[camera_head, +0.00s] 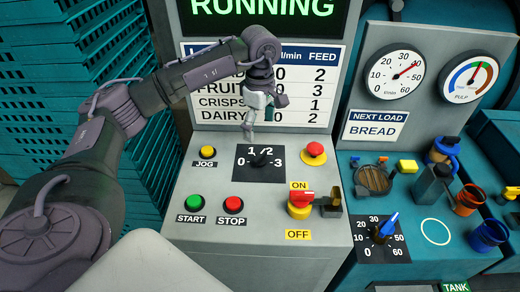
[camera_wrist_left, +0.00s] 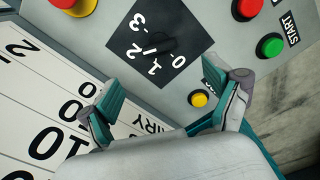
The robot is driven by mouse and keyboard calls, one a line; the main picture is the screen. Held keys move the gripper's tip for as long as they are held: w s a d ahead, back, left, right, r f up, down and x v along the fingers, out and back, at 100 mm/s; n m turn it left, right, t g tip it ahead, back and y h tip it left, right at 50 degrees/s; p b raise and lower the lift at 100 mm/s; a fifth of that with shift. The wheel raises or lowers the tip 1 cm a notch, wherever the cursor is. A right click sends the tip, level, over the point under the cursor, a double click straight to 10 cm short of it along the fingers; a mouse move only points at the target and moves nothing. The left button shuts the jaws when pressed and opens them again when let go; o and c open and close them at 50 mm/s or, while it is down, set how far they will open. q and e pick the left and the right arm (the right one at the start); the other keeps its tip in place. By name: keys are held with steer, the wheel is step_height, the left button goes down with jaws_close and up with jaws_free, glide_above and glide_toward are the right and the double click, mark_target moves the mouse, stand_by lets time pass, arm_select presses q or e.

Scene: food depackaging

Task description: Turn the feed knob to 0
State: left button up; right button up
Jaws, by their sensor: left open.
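The feed knob (camera_head: 262,157) is black, on a dark square plate marked 0, 1, 2 and 3 on the grey panel. It also shows in the wrist view (camera_wrist_left: 168,43), upper middle, beyond my fingers. I cannot tell exactly which number it points to. My left gripper (camera_head: 257,118) is above and just behind the knob plate, in front of the load table sign. In the wrist view my left gripper (camera_wrist_left: 176,82) has its fingers wide apart with nothing between them, clear of the knob. My right gripper is not in view.
Near the plate are a yellow JOG button (camera_head: 208,151), a red button (camera_head: 314,149), green START (camera_head: 195,202), red STOP (camera_head: 233,203) and a red-yellow ON/OFF switch (camera_head: 300,203). A second, blue-pointer dial (camera_head: 381,233) is on the right. The screen (camera_head: 262,10) reads RUNNING.

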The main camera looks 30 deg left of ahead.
mark_target(260, 155)
arm_select(q)
step_height(260, 155, down, 9)
steer(key=shift+f+p, duration=0.1)
steer(key=shift+p, duration=1)
steer(key=shift+f, duration=0.5)
steer(key=c, duration=1.1)
steer(key=shift+c, duration=0.2)
